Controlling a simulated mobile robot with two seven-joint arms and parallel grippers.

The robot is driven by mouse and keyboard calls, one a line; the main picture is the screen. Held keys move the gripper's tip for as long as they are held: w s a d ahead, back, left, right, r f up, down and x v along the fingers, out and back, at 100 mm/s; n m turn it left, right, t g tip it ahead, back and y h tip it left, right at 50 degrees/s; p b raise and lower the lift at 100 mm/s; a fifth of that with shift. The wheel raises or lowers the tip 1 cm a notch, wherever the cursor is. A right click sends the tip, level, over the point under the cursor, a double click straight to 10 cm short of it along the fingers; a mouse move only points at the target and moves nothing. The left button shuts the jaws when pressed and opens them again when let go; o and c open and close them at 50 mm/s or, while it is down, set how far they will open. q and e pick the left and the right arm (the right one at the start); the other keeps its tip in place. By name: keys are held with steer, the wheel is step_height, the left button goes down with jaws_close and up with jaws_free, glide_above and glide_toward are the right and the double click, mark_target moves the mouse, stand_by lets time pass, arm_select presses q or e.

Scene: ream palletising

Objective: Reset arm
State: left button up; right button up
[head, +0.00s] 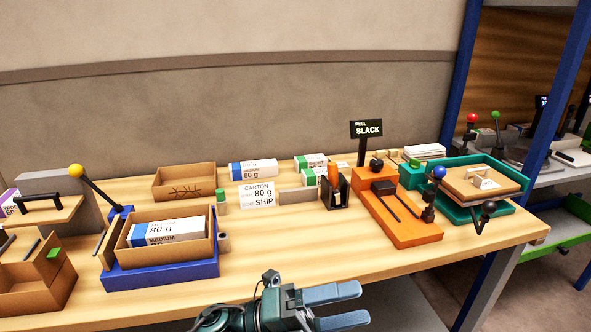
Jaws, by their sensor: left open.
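My left gripper (348,305) is low in the head view, in front of the table's front edge. Its two grey-blue fingers point right and are apart, with nothing between them. Its wrist shows at the bottom edge, and the rest of the arm is out of view. It is apart from everything on the table. My right gripper does not show.
The wooden table (300,258) holds a carton (190,255) with a ream (168,230) on a blue base (160,276). The front middle is clear.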

arm_select(q)
steer(key=w+a+f+n+t+y, duration=0.2)
steer(key=a+f+n+t+y, duration=0.5)
steer(key=n, duration=0.6)
steer(key=w+a+f+n+t+y, duration=0.2)
steer(key=a+f+n+t+y, duration=0.15)
steer(key=n+t, duration=0.7)
steer(key=s+a+f+n+g+y, duration=0.3)
steer(key=s+a+f+n, duration=0.2)
steer(key=f+n, duration=0.1)
steer(key=s+a+f+n+g+y+p, duration=0.1)
steer(key=s+a+f+n+g+y, duration=0.3)
steer(key=f, duration=0.5)
steer(key=shift+s+a+n, duration=0.85)
steer(key=shift+s, duration=0.25)
